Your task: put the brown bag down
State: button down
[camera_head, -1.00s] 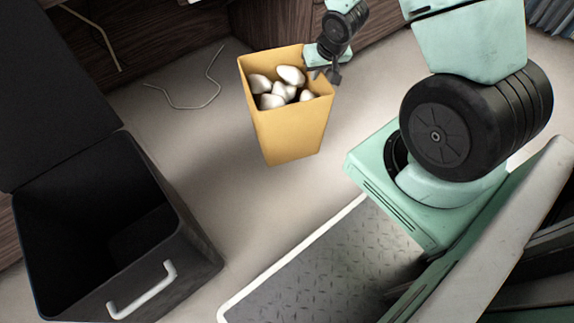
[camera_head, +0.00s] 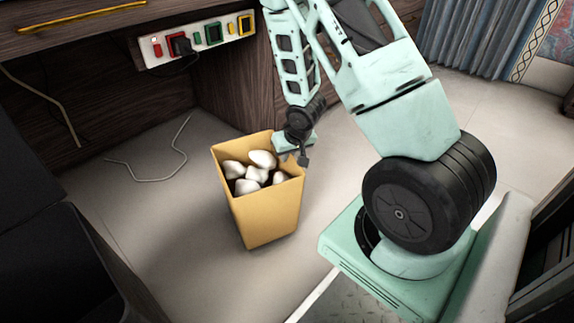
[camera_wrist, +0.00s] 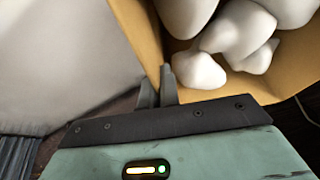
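The brown bag (camera_head: 265,215) is a tan, open-topped bag holding several white rounded lumps (camera_head: 262,159). It is upright in the middle of the head view, over the pale floor. I cannot tell if its base touches the floor. My gripper (camera_head: 303,158) is at the bag's right rim. In the wrist view, the two dark fingers (camera_wrist: 158,85) are close together at the edge of the bag wall (camera_wrist: 143,38), seemingly pinching it. The white lumps (camera_wrist: 200,45) show just past the fingers. The fingertips are partly hidden by the bag's rim.
A wooden desk (camera_head: 95,125) with a power strip (camera_head: 195,40) stands behind. A thin cable (camera_head: 150,178) lies on the floor left of the bag. A dark bin (camera_head: 70,265) is at the lower left. Blue curtains (camera_head: 475,40) hang at the upper right.

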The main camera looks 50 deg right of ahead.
jog(key=shift+f, duration=0.8)
jog(key=shift+f, duration=0.2)
jog(key=c, duration=1.6)
grip_release()
jog(key=shift+c, duration=0.2)
jog(key=shift+r, duration=0.15)
